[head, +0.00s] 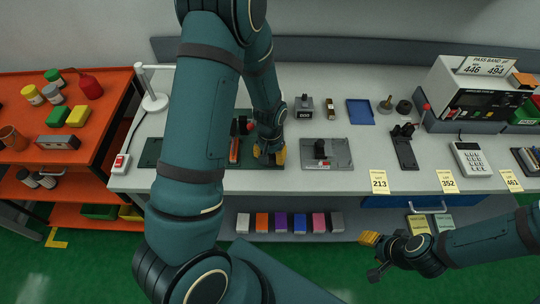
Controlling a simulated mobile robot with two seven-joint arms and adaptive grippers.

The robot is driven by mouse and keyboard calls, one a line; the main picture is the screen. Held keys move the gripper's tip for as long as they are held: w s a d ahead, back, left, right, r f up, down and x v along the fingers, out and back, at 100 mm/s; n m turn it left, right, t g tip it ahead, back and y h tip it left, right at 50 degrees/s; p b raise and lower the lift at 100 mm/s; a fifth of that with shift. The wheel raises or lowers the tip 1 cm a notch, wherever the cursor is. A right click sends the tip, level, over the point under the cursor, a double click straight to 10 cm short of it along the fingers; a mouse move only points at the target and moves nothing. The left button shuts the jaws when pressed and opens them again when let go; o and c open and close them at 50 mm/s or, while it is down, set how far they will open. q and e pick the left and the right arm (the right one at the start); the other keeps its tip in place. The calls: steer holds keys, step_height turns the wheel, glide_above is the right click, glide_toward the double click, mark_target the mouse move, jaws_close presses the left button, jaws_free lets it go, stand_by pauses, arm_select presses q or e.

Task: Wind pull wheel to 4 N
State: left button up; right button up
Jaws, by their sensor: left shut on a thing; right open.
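A dark green fixture plate (150,152) lies on the grey bench, partly hidden behind my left arm. An orange strip (234,150) and a small red part (246,126) show on it beside my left gripper. My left gripper (270,157) points down at the plate's right end, shut on what seems to be the pull wheel. The fingers hide the wheel, so its shape and turn cannot be made out. No force reading is legible. My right gripper (372,256) is open and empty, low in front of the bench.
A grey plate with a black knob (320,150) lies just right of the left gripper. A dark stand (404,148), a calculator (470,158) and a pass-band instrument (482,90) are further right. An orange shelf (104,145) stands left. Several coloured boxes sit below.

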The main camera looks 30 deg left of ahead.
arm_select(q)
steer(key=shift+s+m, duration=0.1)
steer(key=shift+m, duration=0.2)
steer(key=o, duration=1.3)
